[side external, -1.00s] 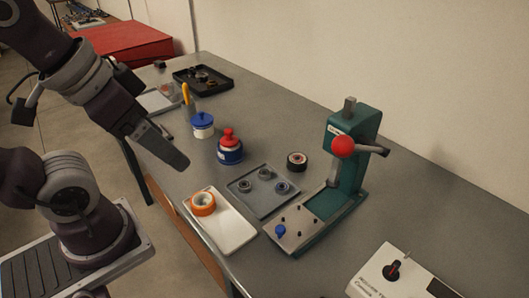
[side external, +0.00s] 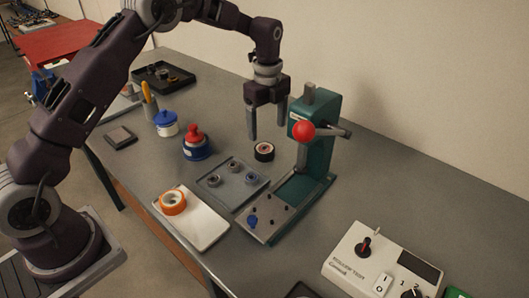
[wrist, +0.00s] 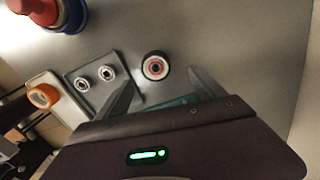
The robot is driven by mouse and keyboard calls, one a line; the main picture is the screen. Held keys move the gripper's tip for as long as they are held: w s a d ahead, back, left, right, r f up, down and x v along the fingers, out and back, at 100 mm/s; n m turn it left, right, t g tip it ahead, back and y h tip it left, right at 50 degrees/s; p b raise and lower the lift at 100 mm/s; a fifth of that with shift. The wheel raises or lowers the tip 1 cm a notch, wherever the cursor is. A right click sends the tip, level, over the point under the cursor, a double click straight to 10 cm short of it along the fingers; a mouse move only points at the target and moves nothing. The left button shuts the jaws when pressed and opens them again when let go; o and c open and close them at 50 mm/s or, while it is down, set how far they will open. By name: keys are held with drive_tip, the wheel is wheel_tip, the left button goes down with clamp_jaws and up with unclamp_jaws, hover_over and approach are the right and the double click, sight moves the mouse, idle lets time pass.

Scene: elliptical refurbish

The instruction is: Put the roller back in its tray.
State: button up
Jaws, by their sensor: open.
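A short dark roller (side external: 264,152) with a pale ring and reddish centre lies on the bench, just beyond the grey tray (side external: 216,198). The tray holds small grey ring-shaped parts. My gripper (side external: 267,130) is open and empty, fingers pointing down, above the bench close to the roller. In the wrist view the roller (wrist: 155,67) shows between and just beyond the open fingertips, with nothing between the jaws touching it. Two ring parts in the tray (wrist: 92,102) show left of the fingers there. The gap between fingertips and roller is hard to judge.
A green press (side external: 318,155) with a red knob stands close right of my gripper. An orange ring (side external: 173,202) sits on a white tray (side external: 205,229). A white control box (side external: 375,262) is at front right.

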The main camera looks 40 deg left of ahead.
sight(264, 148)
drive_tip(key=f, duration=0.6)
drive_tip(key=shift+s+a+f, duration=0.1)
drive_tip(key=shift+s+f, duration=0.25)
drive_tip(key=shift+s, duration=0.05)
drive_tip(key=c, duration=1.6)
wheel_tip(264, 148, up, 10)
drive_tip(key=s+f+n, duration=0.1)
drive_tip(key=s+n, duration=0.4)
drive_tip(key=n, duration=0.1)
drive_tip(key=s+a+f+n, duration=0.1)
drive_tip(key=s+n, duration=0.4)
drive_tip(key=n, duration=0.2)
drive_tip(key=s+a+f+n, duration=0.1)
drive_tip(key=s+n, duration=0.4)
drive_tip(key=n, duration=0.2)
drive_tip(key=shift+s+f, duration=0.1)
drive_tip(key=shift+f, duration=0.25)
drive_tip(key=w+a+r+n, duration=0.1)
drive_tip(key=w+r+n, duration=0.3)
drive_tip(key=w+n, duration=0.55)
drive_tip(key=w+f, duration=0.1)
drive_tip(key=f, duration=0.2)
drive_tip(key=f+m, duration=0.1)
drive_tip(key=f, duration=0.2)
drive_tip(key=w+f+m, duration=0.1)
drive_tip(key=f, duration=0.3)
drive_tip(key=shift+w+m, duration=0.25)
drive_tip(key=shift+w, duration=0.1)
